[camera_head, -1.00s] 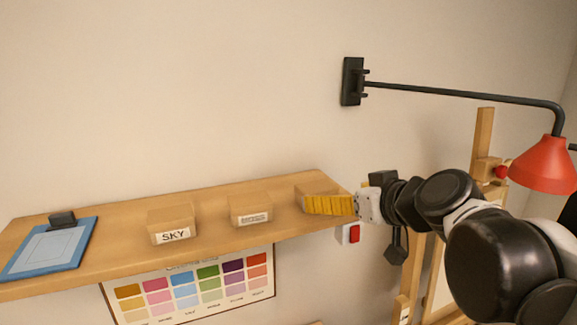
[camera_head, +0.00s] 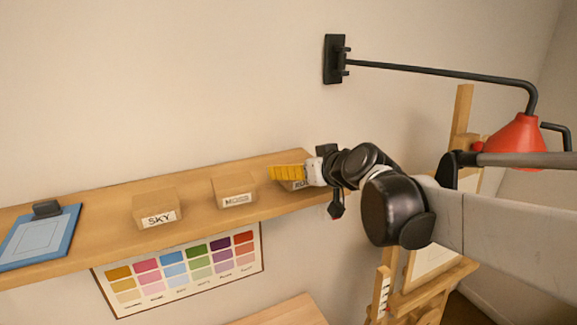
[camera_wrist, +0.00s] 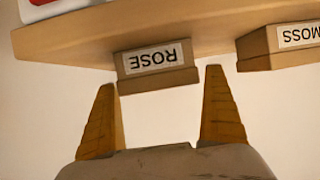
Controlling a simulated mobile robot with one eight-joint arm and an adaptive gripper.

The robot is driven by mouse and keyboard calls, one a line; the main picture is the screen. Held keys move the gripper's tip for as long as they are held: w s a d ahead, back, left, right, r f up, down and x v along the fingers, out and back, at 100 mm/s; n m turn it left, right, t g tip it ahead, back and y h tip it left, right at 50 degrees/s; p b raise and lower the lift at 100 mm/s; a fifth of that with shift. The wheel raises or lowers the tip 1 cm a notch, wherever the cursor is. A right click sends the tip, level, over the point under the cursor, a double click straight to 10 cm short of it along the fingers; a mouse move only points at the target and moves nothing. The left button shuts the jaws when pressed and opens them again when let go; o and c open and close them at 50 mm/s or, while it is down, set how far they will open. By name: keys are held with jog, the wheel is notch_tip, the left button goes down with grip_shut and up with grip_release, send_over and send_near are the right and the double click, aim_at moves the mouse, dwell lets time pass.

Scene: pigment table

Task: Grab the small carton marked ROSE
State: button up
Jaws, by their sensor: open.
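The small carton marked ROSE (camera_wrist: 157,60) sits on the wooden shelf. It appears upside down in the wrist view, with its label facing my gripper. My gripper (camera_wrist: 160,78) is open and empty, with one yellow finger to each side of the carton in that view. I cannot tell whether the fingertips reach past its front face. In the head view, my yellow fingers (camera_head: 271,173) cover the upper part of the ROSE carton (camera_head: 297,186), and only part of its label shows.
The shelf (camera_head: 105,238) also bears a carton marked MOSS (camera_wrist: 284,45), a carton marked SKY (camera_head: 156,207) and a blue clipboard (camera_head: 40,238). A colour chart (camera_head: 186,268) hangs below. A red lamp (camera_head: 515,138) and an easel (camera_head: 463,108) stand right.

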jog(key=shift+s+r, duration=0.1)
jog(key=shift+s, duration=0.15)
jog(key=shift+c, duration=0.7)
jog(key=shift+w, duration=0.1)
jog(key=c, duration=1.1)
